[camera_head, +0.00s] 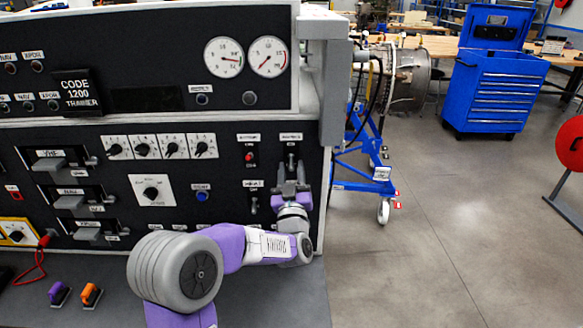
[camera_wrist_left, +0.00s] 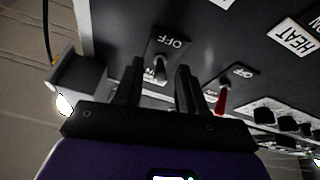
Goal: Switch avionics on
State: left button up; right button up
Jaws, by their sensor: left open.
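The panel's upper right switch (camera_head: 291,157), under a small label too blurred to read with certainty, sits on a dark plate. In the left wrist view a toggle switch (camera_wrist_left: 160,66) stands on a plate with OFF at its far end. My left gripper (camera_head: 290,175) is open just below the switch in the head view. In the wrist view its two dark fingers (camera_wrist_left: 158,80) stand on either side of the toggle, apart from each other. I cannot tell whether they touch it. The gripper partly hides the plate's other end, and the lever's setting is unclear. My right gripper is out of view.
A red switch (camera_head: 249,156) sits left of this switch and shows beside the fingers in the wrist view (camera_wrist_left: 221,99). Another small switch (camera_head: 253,204) is lower left. A grey panel side post (camera_head: 335,95) juts out at right. Open floor (camera_head: 440,230) lies right of the panel.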

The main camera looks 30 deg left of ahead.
pick_arm(q)
jog(key=shift+w+a+r, duration=0.2)
jog(key=shift+w+a, duration=0.15)
jog(key=shift+w, duration=0.2)
grip_shut()
jog(key=shift+r, duration=0.1)
jog(key=shift+r+g+p, duration=0.25)
jog(key=shift+g+p, duration=0.05)
jog(key=shift+p, duration=0.4)
notch_tip(320, 180, up, 3)
jog(key=g+h+p, duration=0.2)
jog(key=g+p, duration=0.1)
jog(key=p, duration=0.8)
jog(key=g+h+p, duration=0.2)
jog(key=g+p, duration=0.2)
jog(key=p, duration=0.6)
jog(key=shift+h+p, duration=0.3)
jog(key=shift+p, duration=0.05)
jog(key=shift+g+h+p, duration=0.3)
jog(key=shift+g+p, duration=0.1)
jog(key=shift+p, duration=0.65)
jog(key=shift+f, duration=0.1)
